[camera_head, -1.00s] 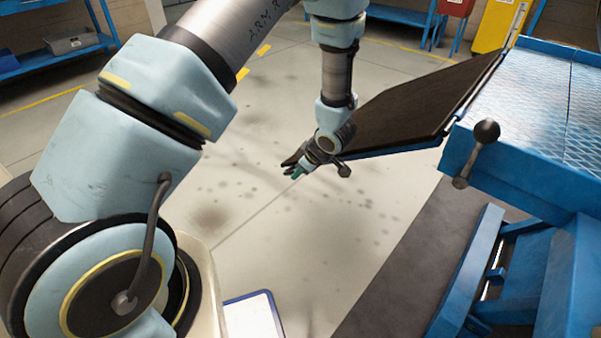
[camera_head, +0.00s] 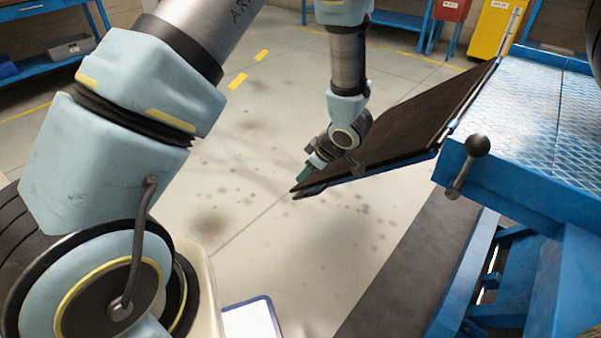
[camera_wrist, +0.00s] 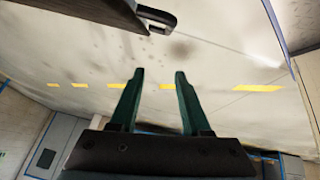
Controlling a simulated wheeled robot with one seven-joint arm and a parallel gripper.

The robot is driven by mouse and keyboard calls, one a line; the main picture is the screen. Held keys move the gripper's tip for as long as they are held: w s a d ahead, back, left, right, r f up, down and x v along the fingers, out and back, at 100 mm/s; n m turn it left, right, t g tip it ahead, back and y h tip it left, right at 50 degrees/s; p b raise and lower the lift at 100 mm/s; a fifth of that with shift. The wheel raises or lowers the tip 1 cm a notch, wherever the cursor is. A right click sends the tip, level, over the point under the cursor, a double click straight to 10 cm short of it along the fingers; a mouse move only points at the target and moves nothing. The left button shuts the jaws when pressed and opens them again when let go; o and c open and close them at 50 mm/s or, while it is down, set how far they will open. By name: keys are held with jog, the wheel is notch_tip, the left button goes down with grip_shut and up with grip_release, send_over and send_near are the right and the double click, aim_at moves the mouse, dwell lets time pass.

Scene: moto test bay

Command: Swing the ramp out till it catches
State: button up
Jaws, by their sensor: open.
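The ramp (camera_head: 415,120) is a dark flat panel hinged along the near-left edge of the blue lift table (camera_head: 515,110). It slopes out and down to the left, its free end above the floor. A dark handle (camera_wrist: 158,18) sticks out from the ramp's edge (camera_wrist: 95,12) at the top of the wrist view. My gripper (camera_head: 304,173) is by the ramp's free end in the head view. Its teal fingers (camera_wrist: 157,75) are apart with nothing between them, and the handle lies beyond the tips. Whether anything touches is unclear.
A black-knobbed lever (camera_head: 468,165) stands out from the table's near corner. A white, blue-edged panel (camera_head: 250,318) lies at the bottom. A red box (camera_head: 452,9) and a yellow cabinet (camera_head: 497,28) stand at the back. The floor left of the ramp is clear.

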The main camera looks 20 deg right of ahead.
jog(key=shift+v, duration=1.55)
jog(key=w+a+r+m+h, duration=0.4)
jog(key=w+a+r, duration=0.4)
jog(key=r, duration=0.3)
jog(key=s+a+r+m+g+y, duration=0.1)
jog(key=s+a+r, duration=0.15)
jog(key=a, duration=0.55)
jog(key=s+a+r+m+g, duration=0.2)
jog(key=s+a, duration=0.2)
jog(key=a, duration=0.3)
jog(key=s+a+r+m+g+y, duration=0.1)
jog(key=s+a+r, duration=0.15)
jog(key=a, duration=0.55)
notch_tip(320, 180, up, 18)
jog(key=p, duration=2)
jog(key=shift+s+d+r+m, duration=0.2)
jog(key=shift+d+r+m, duration=0.05)
jog(key=shift+m, duration=0.05)
